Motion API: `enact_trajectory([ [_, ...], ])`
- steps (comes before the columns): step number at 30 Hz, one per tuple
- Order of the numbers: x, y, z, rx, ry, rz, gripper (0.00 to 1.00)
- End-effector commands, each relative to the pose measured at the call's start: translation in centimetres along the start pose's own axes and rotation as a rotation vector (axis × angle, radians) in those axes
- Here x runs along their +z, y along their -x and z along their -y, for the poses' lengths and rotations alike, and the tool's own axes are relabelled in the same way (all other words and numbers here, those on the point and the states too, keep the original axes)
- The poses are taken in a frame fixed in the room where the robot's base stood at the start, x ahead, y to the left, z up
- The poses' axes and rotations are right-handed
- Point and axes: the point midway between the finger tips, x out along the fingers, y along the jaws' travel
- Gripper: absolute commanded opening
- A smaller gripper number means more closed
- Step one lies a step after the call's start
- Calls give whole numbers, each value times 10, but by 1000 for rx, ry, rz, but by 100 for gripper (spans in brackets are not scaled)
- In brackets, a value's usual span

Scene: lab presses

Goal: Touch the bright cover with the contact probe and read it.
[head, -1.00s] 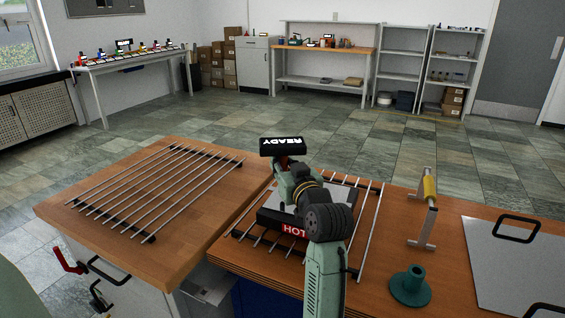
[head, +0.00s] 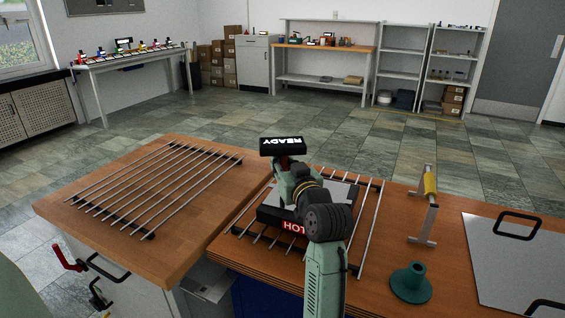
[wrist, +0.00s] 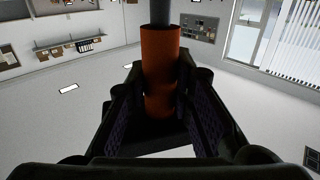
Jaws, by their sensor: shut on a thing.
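My gripper (head: 288,171) is shut on the contact probe, which has an orange handle (wrist: 160,60) and a grey shaft above it in the wrist view. The probe's black display (head: 282,146) shows "READY" upside down in the head view. A black block (head: 268,214) with a bright silver-grey top, likely the bright cover (head: 339,192), lies on a rod rack under my arm. A red label (head: 293,228) on its front edge reads "HOT" upside down. My arm hides much of the block. The probe's tip is hidden, so I cannot tell whether it touches the cover.
A rod rack (head: 156,190) lies empty on the left wooden table. To the right stand a teal flanged holder (head: 410,284), a yellow roller on a metal bracket (head: 430,184) and a grey plate (head: 510,262) with black handles. Bare wood lies between them.

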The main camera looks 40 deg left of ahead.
Motion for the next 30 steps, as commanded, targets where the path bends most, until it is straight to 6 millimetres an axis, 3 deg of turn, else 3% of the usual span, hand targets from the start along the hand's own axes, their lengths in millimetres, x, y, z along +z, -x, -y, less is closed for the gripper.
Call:
enact_trajectory([
  [17, 2, 0, 0, -1, -1, 4, 0],
  [30, -40, 0, 0, 0, 0, 1, 0],
])
